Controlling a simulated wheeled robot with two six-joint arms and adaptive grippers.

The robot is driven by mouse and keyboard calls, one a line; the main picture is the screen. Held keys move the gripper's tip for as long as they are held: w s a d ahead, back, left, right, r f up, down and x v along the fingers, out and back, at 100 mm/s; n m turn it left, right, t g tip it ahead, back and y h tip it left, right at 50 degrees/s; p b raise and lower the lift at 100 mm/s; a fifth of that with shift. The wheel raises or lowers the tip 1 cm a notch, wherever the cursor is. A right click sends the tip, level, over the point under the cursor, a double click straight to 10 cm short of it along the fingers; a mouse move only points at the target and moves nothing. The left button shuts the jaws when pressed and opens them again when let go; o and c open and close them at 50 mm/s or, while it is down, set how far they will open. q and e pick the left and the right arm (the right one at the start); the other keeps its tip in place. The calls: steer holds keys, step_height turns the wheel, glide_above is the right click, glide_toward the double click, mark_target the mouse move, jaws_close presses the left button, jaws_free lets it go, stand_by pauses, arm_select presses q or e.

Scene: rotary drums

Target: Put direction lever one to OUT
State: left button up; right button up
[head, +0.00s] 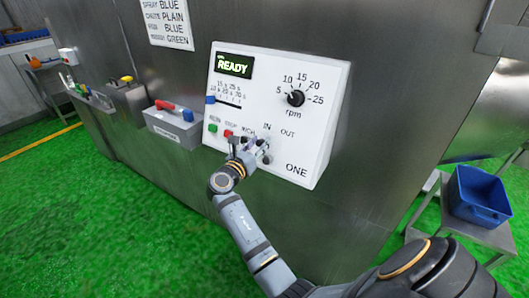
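The white control panel marked ONE (318,120) is fixed to the steel drum housing. Its IN and OUT labels sit at the lower middle, with OUT to the right of IN. My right gripper (262,147) is at the panel, just below these labels. It covers the spot where the direction lever would be, so I cannot make out the lever or its position. The fingers look small and dark against the panel, and I cannot tell whether they are open, shut or touching the lever. The display (233,66) reads READY in green. My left gripper is not in view.
The panel also has a black rpm knob (296,98), a blue slider (210,100), a green button (213,128) and a red button (228,133). A grey box with a red handle (175,118) is left of it. A blue bin (480,196) stands on a cart at right.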

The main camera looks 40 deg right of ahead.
mark_target(279, 140)
steer(key=shift+d, duration=0.1)
steer(key=c, duration=0.5)
steer(key=shift+s+d+f+p, duration=0.1)
steer(key=shift+s+p, duration=0.25)
steer(key=shift+p, duration=0.2)
steer(key=shift+s+d+p, duration=0.35)
steer(key=shift+s+p, duration=0.15)
steer(key=shift+s, duration=0.3)
steer(key=shift+s+d+p, duration=0.25)
steer(key=shift+s+p, duration=0.3)
steer(key=shift+s, duration=0.1)
steer(key=shift+s+d+p, duration=0.25)
steer(key=shift+s+p, duration=0.3)
steer(key=shift+s, duration=0.05)
steer(key=o, duration=0.9)
steer(key=shift+s+d, duration=0.1)
steer(key=shift+c, duration=0.2)
step_height(279, 140, up, 10)
